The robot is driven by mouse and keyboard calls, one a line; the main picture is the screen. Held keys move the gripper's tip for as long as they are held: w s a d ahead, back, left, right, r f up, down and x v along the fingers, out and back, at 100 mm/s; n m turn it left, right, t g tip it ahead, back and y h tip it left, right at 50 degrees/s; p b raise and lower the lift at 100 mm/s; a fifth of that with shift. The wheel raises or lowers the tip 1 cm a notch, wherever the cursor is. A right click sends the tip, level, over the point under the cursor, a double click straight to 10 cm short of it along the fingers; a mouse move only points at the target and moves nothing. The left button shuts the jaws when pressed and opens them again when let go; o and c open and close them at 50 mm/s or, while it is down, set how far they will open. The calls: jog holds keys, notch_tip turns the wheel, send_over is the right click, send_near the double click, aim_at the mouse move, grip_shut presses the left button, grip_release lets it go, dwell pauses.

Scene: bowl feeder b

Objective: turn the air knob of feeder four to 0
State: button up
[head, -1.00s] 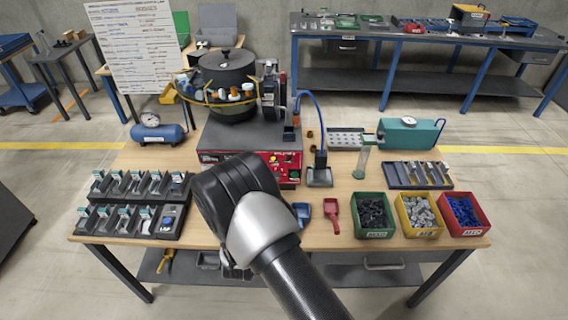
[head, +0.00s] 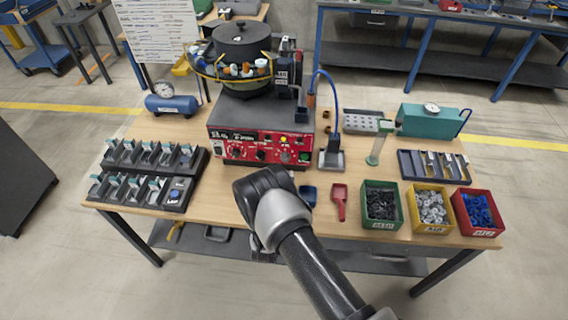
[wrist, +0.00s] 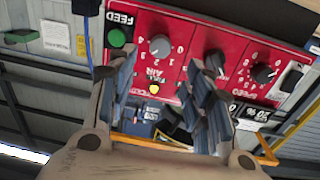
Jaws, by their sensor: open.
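The bowl feeder (head: 240,85) stands at the back of the bench, with its red control panel (head: 225,147) facing me. The wrist view shows this panel upside down, with the green FEED button (wrist: 117,38) at left. The grey air knob (wrist: 160,45) is beside that button, with a printed scale and a yellow lamp (wrist: 154,88) near it. My gripper (wrist: 160,66) is open and empty. Its fingers frame the air knob in the wrist view, apart from it. The knob's exact setting and the feeder's number are not clear. In the head view my arm hides the gripper.
Two dark knobs (wrist: 214,62) (wrist: 263,74) sit beside the air knob. Black trays (head: 150,155) lie left of the panel. A blue scoop (head: 308,194), a red scoop (head: 339,200) and a green bin (head: 382,222) are to the right of my arm.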

aim_at(285, 159)
jog(key=w, duration=0.2)
jog(key=w+b, duration=0.1)
jog(key=w, duration=0.5)
jog(key=shift+w+d, duration=0.1)
jog(key=shift+d, duration=0.25)
jog(key=c, duration=1)
jog(key=shift+c, duration=0.2)
